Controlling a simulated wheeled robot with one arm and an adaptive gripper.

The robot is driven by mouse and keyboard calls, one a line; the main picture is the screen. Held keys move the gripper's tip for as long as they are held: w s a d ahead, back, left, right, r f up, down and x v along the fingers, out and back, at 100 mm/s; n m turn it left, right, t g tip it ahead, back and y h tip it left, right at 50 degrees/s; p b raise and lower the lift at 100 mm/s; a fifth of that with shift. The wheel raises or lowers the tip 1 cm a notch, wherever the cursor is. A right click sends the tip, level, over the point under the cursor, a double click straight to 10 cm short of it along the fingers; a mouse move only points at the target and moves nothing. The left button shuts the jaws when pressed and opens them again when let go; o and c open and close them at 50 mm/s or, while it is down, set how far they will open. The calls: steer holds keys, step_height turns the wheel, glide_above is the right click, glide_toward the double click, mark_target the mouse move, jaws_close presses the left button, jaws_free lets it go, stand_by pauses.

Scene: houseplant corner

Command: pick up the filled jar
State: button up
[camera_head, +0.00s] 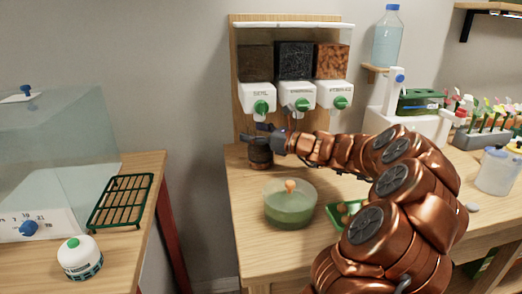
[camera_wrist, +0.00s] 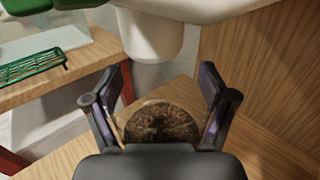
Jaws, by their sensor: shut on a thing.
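The filled jar (camera_head: 260,157) stands on the wooden table below the left dispenser, with dark brown contents. It also shows in the wrist view, where its brown, soil-like top (camera_wrist: 162,122) lies between the fingers. My gripper (camera_head: 264,140) reaches in from the right and is shut on the jar near its upper part. In the wrist view my gripper (camera_wrist: 165,98) has one finger on each side of the jar. The jar's lower side is hidden in the wrist view.
Three dispensers (camera_head: 296,97) with green knobs hang just above. A lidded green pot (camera_head: 291,207) and a green tray (camera_head: 336,216) stand in front. A white machine (camera_head: 405,118) stands right. A gap separates the left table, holding a green rack (camera_head: 122,201).

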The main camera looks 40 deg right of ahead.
steer(key=c, duration=0.9)
steer(key=shift+o, duration=0.2)
